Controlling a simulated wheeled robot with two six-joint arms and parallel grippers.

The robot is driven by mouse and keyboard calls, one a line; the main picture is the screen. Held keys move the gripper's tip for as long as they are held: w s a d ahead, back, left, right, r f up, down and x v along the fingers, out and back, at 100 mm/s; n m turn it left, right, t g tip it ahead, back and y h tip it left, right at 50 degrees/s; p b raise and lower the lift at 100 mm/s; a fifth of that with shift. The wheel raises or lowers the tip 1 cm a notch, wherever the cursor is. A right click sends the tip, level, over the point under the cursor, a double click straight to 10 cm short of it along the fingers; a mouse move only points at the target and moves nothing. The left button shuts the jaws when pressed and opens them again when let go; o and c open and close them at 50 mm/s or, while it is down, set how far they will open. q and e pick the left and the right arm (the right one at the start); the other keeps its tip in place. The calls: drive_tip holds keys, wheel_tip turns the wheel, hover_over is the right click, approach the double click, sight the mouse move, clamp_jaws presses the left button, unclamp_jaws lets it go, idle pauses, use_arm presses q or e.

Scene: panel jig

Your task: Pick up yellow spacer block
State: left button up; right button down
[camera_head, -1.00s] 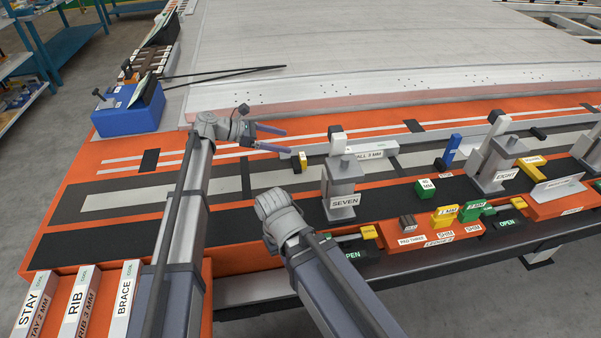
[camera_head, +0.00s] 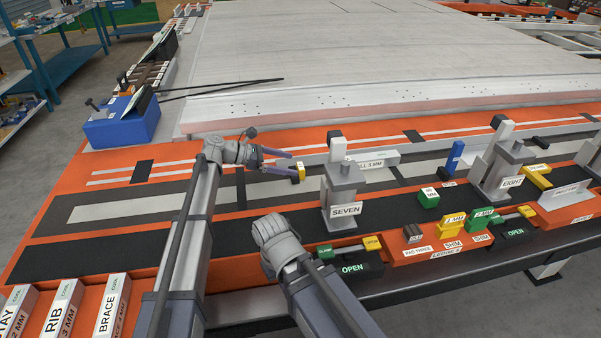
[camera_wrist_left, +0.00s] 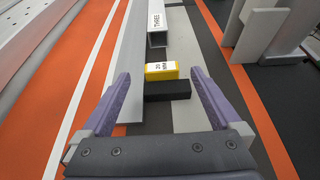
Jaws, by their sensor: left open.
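The yellow spacer block (camera_head: 301,171) lies on the jig, left of the clamp post marked SEVEN. In the left wrist view the yellow spacer block (camera_wrist_left: 161,71) shows a white label that seems to read 20 MM. My left gripper (camera_head: 294,163) is open, with its purple fingertips at the block. In the left wrist view the left gripper (camera_wrist_left: 160,77) has a finger on either side of the block, with gaps between. A black block (camera_wrist_left: 167,90) sits just on the near side of the yellow one. My right arm's grey wrist (camera_head: 277,245) shows, but its fingers are hidden.
The SEVEN post (camera_head: 343,190) stands close right of the left gripper. A pale rail (camera_wrist_left: 118,70) runs along the left of the block, and a grey channel marked THREE (camera_wrist_left: 157,25) lies beyond it. The EIGHT post (camera_head: 497,170) stands farther right.

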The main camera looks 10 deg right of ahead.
sight(301, 166)
use_arm(q)
drive_tip(key=b+x, duration=0.1)
drive_tip(key=x, duration=0.4)
drive_tip(key=shift+s+b, duration=0.1)
drive_tip(key=shift+b, duration=0.25)
use_arm(e)
drive_tip(key=shift+f, duration=0.95)
use_arm(q)
drive_tip(key=shift+r, duration=0.1)
drive_tip(key=c, duration=1.4)
drive_tip(key=shift+c, duration=0.2)
use_arm(e)
drive_tip(key=shift+r, duration=0.15)
